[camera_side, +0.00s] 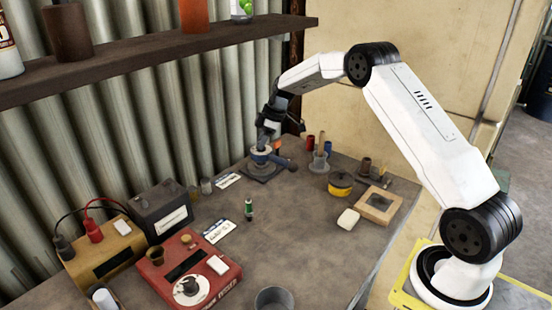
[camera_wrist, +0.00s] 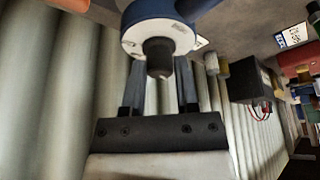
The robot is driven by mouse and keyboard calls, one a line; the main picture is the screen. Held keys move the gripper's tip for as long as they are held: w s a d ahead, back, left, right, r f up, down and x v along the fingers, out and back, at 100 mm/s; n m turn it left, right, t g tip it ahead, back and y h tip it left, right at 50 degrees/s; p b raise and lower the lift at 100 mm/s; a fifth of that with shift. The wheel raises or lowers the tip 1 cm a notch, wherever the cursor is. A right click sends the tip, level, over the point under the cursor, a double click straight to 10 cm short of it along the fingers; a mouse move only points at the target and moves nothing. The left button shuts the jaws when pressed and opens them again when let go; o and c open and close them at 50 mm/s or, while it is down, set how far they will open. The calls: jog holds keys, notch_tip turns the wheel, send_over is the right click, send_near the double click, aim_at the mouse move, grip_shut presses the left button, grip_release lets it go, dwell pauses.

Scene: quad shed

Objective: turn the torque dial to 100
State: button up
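A blue device with a pale ring-shaped face (camera_wrist: 132,40) and a dark stubby knob (camera_wrist: 158,57) fills the top of the wrist view. In the side view the blue device (camera_side: 260,158) stands on a dark base plate at the back of the bench. My gripper (camera_wrist: 160,66) is open, its two fingers on either side of the knob, with what look like small gaps. Contact cannot be told. Small marks on the pale face are unreadable. A red box (camera_side: 218,284) at the front has another round dial with a pale face (camera_side: 190,290).
A yellow box (camera_side: 105,258) with cables and a dark battery-like box (camera_side: 162,210) stand at left. A yellow pot (camera_side: 340,184), wooden frame (camera_side: 379,206) and pale block (camera_side: 348,219) lie at right. A shelf (camera_side: 150,52) overhangs the left wall. The bench middle is mostly clear.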

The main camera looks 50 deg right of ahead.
grip_shut()
jog(key=shift+m, duration=0.5)
jog(key=m+h, duration=0.1)
jog(key=m, duration=0.2)
jog(key=m+t+h, duration=0.1)
jog(key=m, duration=0.2)
jog(key=shift+a, duration=0.15)
jog(key=m+h, duration=0.1)
jog(key=m, duration=0.1)
jog(key=m+h, duration=0.1)
jog(key=m, duration=0.2)
jog(key=shift+a+h, duration=0.1)
jog(key=shift+h, duration=0.2)
jog(key=shift+m+g+h, duration=0.25)
jog(key=shift+m+h, duration=0.15)
jog(key=shift+m, duration=0.95)
jog(key=shift+m+g+h, duration=0.25)
jog(key=shift+m+h, duration=0.15)
jog(key=shift+m, duration=1.25)
jog(key=o, duration=0.6)
grip_release()
jog(key=shift+c, duration=0.2)
